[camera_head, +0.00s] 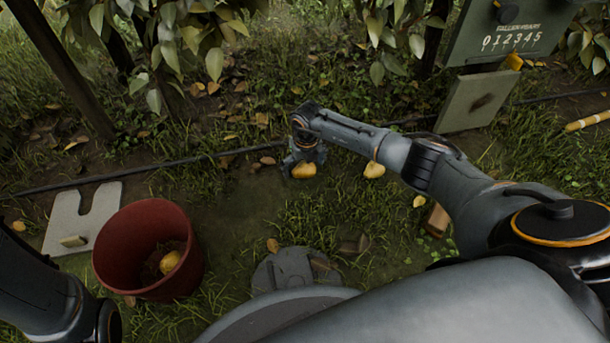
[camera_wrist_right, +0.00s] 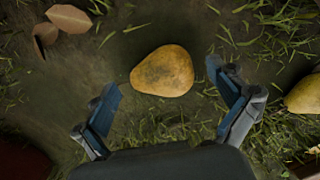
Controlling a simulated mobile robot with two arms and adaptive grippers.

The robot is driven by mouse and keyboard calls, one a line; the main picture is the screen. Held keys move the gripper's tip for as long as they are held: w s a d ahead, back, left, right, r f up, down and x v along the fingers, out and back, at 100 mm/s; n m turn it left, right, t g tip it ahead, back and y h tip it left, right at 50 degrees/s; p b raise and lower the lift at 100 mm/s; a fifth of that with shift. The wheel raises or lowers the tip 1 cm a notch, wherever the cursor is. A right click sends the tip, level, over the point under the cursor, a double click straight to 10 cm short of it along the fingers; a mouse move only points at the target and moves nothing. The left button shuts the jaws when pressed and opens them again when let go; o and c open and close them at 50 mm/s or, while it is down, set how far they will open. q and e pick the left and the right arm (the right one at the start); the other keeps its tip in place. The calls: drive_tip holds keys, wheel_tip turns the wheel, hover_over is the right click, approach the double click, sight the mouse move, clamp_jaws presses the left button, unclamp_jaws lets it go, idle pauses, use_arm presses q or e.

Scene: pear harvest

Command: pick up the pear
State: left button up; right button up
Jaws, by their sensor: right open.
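A yellow pear (camera_head: 303,170) lies on the ground below my right gripper (camera_head: 302,157) in the head view. In the right wrist view the pear (camera_wrist_right: 163,71) has brown patches and lies just ahead of the right gripper (camera_wrist_right: 168,85). The fingers are spread to either side of it, and no contact shows. A second pear (camera_head: 374,170) lies to the right; it also shows at the right edge of the wrist view (camera_wrist_right: 304,94). My left arm shows at the lower left of the head view, but its gripper is out of view.
A red bucket (camera_head: 118,262) with a pear (camera_head: 170,262) inside stands at the left. A pale notched board (camera_head: 62,222) lies beside it. A dark hose (camera_head: 160,165) crosses behind. A sign board (camera_head: 510,35) stands at the upper right. Leafy branches hang along the back.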

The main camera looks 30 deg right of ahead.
drive_tip(key=shift+w+f+b, duration=0.1)
drive_tip(key=shift+f+b, duration=0.25)
drive_tip(key=shift+f, duration=0.6)
drive_tip(key=shift+r, duration=0.1)
drive_tip(key=c, duration=1.3)
drive_tip(key=shift+c, duration=0.2)
drive_tip(key=shift+r, duration=0.15)
